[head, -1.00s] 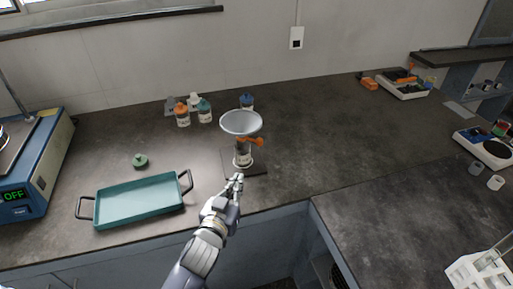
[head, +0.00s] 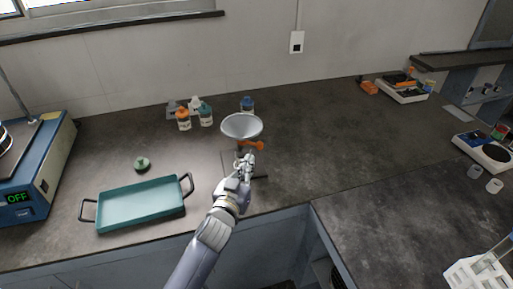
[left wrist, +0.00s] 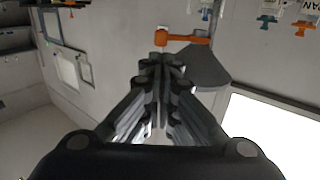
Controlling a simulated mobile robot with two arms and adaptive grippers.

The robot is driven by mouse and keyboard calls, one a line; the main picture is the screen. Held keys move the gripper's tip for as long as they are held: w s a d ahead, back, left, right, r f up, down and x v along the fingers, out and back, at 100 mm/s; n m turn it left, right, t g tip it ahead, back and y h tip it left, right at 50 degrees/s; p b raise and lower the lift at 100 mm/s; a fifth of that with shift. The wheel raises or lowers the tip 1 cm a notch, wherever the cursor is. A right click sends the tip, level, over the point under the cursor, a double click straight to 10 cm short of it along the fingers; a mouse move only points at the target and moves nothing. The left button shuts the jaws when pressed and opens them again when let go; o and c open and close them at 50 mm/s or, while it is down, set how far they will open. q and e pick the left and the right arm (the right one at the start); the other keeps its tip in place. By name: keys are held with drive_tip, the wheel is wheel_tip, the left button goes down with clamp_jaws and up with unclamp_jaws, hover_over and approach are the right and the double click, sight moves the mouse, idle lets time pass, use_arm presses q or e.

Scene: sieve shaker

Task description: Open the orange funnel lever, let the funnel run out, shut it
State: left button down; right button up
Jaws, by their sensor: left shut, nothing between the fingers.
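The grey funnel (head: 242,126) stands above a dark base plate (head: 262,177) near the front of the bench. Its orange lever (head: 258,146) sticks out to the right just below the bowl. My left gripper (head: 249,158) is shut and empty, just below the lever and in front of the funnel's lower part. It hides most of what stands under the funnel. In the left wrist view the orange lever (left wrist: 186,38) lies crosswise just beyond the closed fingertips (left wrist: 164,62). I cannot tell whether they touch. My right gripper is not in view.
A teal tray (head: 140,207) with black handles lies at the left. A green cap (head: 142,164) lies behind it. An orange-capped bottle (head: 183,120), a teal-capped bottle (head: 206,116) and a blue-capped bottle (head: 248,104) stand behind.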

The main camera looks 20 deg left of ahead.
use_arm(q)
drive_tip(key=w, duration=0.8)
drive_tip(key=shift+f+p, duration=0.2)
drive_tip(key=shift+p, duration=0.25)
drive_tip(key=shift+w, duration=0.1)
